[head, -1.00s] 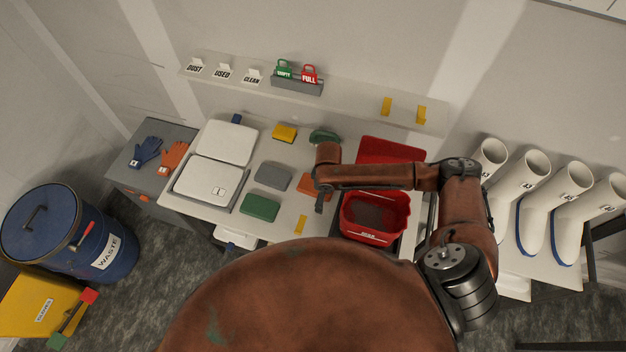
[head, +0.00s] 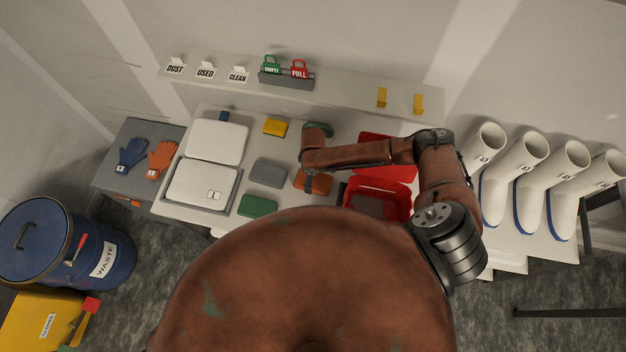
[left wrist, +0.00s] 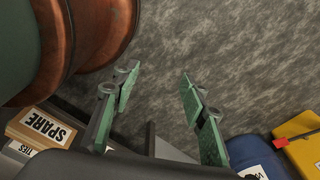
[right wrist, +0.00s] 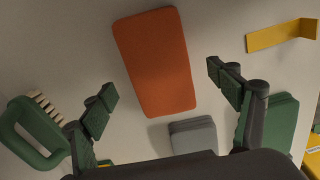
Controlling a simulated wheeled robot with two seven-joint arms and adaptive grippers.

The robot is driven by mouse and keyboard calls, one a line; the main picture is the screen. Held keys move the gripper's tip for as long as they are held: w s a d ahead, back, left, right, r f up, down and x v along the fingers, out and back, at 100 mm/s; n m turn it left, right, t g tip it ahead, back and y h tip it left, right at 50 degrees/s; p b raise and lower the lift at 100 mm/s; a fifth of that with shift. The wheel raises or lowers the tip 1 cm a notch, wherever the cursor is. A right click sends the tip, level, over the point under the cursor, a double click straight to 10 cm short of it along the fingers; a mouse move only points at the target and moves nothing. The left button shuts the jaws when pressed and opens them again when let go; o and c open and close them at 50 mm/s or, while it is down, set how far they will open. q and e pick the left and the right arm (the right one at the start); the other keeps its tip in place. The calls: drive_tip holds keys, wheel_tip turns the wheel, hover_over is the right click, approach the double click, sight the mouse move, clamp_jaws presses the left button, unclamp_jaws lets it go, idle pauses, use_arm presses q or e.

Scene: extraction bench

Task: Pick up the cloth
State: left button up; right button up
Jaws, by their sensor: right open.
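A flat orange cloth (head: 326,181) lies on the bench, partly hidden in the head view by my right arm. In the right wrist view the orange cloth (right wrist: 157,62) shows as a rounded rectangle, framed between the fingers and below them. My right gripper (right wrist: 162,83) is open and empty above it, not visibly touching it. A grey pad (head: 268,173) and a green pad (head: 258,205) lie left of the orange cloth. My left gripper (left wrist: 158,78) is open and empty over the floor, away from the bench; the head view does not show it.
A red tub (head: 377,204) stands right of the orange cloth. A green brush (right wrist: 35,130) and a yellow bracket (right wrist: 280,36) flank the right gripper. White trays (head: 203,182) stand at the bench's left. A blue waste drum (left wrist: 258,155) is near the left gripper.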

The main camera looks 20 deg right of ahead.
wheel_tip(320, 180, down, 2)
drive_tip(key=shift+w, duration=0.1)
drive_tip(key=shift+f, duration=0.1)
drive_tip(key=c, duration=1.2)
use_arm(q)
drive_tip(key=shift+w+r, duration=0.25)
drive_tip(key=shift+w, duration=0.95)
use_arm(e)
drive_tip(key=shift+c, duration=0.3)
